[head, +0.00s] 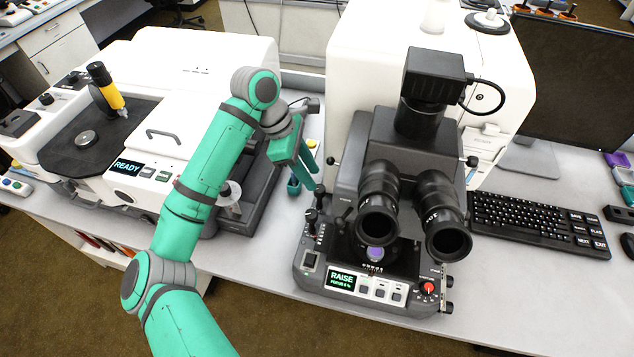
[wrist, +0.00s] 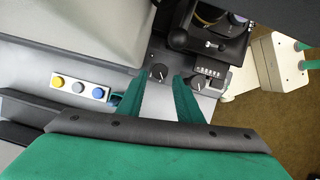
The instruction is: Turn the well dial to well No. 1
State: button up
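My gripper (wrist: 160,85) is open, its two teal fingers pointing at the left side of the microscope base; it also shows in the head view (head: 307,172), above that side. In the wrist view a black dial with a white pointer line (wrist: 158,72) lies between the fingertips, with a gap to each finger. A second black dial (wrist: 196,84) lies just outside the right finger, beside a small marked strip (wrist: 209,72). I cannot read the numbers or tell which is the well dial. The microscope (head: 385,165) has a screen (head: 342,281) reading RAISE.
A red knob (head: 428,288) sits at the base's front right. A white instrument (head: 205,75) with a READY screen stands left. A small box with yellow, white and blue buttons (wrist: 78,88) lies left of the fingers. A keyboard (head: 535,220) is right.

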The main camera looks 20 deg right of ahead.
aim_at(319, 188)
jog(key=shift+x, duration=2.35)
jog(key=c, duration=0.8)
jog(key=shift+o, duration=0.2)
